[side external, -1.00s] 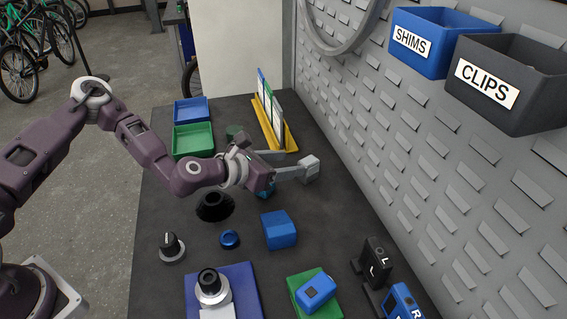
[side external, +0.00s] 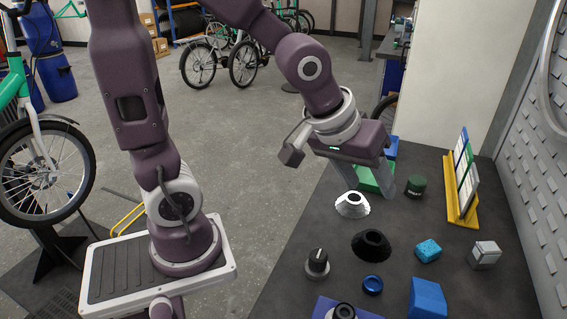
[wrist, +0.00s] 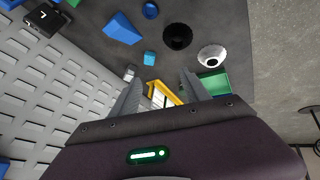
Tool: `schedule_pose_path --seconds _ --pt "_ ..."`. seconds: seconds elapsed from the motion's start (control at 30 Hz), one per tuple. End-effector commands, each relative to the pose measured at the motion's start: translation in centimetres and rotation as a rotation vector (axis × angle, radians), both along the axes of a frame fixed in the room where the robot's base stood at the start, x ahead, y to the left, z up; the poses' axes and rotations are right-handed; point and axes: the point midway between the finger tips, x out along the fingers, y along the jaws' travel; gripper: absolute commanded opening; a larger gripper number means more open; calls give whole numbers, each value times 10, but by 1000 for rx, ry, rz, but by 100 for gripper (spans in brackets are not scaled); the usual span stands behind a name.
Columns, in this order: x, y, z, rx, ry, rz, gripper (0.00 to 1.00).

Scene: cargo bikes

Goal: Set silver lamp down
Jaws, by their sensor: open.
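The silver lamp, a small grey-silver box-shaped piece (side external: 485,255), rests on the dark bench near the pegboard wall, to the right of a cyan block (side external: 428,250). It also shows small in the wrist view (wrist: 130,73). My gripper (side external: 340,178) is raised over the bench's far left part, well apart from the lamp. Its two grey fingers are spread with nothing between them. In the wrist view my gripper (wrist: 162,82) is also open, and the bench shows beyond its fingers.
A white-silver cone (side external: 352,205) and black cone (side external: 371,246) stand left of the lamp. A green tray (side external: 368,178) is partly hidden by my gripper. A yellow rack (side external: 462,212) stands behind the lamp. A knob (side external: 317,264), blue ring (side external: 373,285) and blue block (side external: 428,300) are nearer.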

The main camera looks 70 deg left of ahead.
Motion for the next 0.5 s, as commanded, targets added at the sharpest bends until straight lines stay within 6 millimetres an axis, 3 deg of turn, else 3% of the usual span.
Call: schedule_pose_path --seconds 0.03,0.1,0.23,0.33,0.5 --pt "-30 12 21 83 -12 -66 54" --pt "-73 25 37 169 4 -163 54" --pt "-132 35 48 235 27 -306 54" --pt "-153 38 48 250 36 -365 54" --pt "-158 38 47 253 42 -382 54"
